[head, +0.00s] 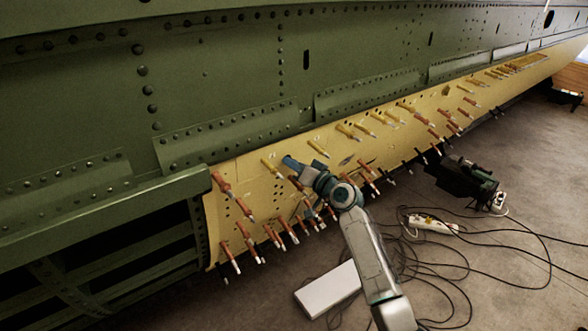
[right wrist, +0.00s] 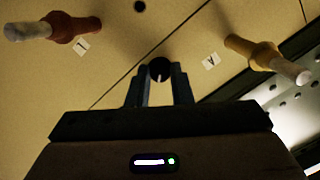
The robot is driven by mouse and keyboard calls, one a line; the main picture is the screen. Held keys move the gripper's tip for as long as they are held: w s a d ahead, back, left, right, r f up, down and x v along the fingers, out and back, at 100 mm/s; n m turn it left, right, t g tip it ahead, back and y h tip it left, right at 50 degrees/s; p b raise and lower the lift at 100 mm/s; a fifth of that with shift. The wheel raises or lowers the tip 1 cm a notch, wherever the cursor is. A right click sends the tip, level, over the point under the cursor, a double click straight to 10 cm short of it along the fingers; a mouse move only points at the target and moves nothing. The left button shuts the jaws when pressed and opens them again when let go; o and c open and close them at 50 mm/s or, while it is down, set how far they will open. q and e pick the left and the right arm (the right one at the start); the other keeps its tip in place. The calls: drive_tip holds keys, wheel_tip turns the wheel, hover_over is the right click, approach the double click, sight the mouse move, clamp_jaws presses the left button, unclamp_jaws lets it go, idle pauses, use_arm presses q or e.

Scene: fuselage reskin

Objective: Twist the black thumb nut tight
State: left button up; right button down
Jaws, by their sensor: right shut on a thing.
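The black thumb nut (right wrist: 160,68) shows in the right wrist view as a dark round piece between the fingertips, close to the yellow skin panel (right wrist: 100,68). My right gripper (right wrist: 160,88) is shut on it, with one blue finger on each side. In the head view my right gripper (head: 291,163) reaches up to the yellow panel (head: 235,185) near its upper edge, and the nut is hidden there by the fingers. I cannot tell how tight the nut is. My left gripper is in neither view.
In the right wrist view a red-brown fastener (right wrist: 70,27) sticks out at the left and a yellow one (right wrist: 265,55) at the right, both apart from the fingers. Green riveted skin (head: 240,70) lies above. A white box (head: 328,289), a power strip (head: 432,223) and cables lie on the floor.

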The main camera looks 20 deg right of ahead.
drive_tip(key=shift+f+m+t, duration=0.1)
drive_tip(key=shift+m+t, duration=0.35)
drive_tip(key=shift+m, duration=4)
drive_tip(key=shift+f+m+t, duration=0.1)
drive_tip(key=shift+m+t, duration=0.4)
drive_tip(key=shift+m, duration=4)
drive_tip(key=shift+f+m+t, duration=0.1)
drive_tip(key=shift+m+t, duration=0.35)
drive_tip(key=shift+m, duration=4)
drive_tip(key=c, duration=1.3)
unclamp_jaws()
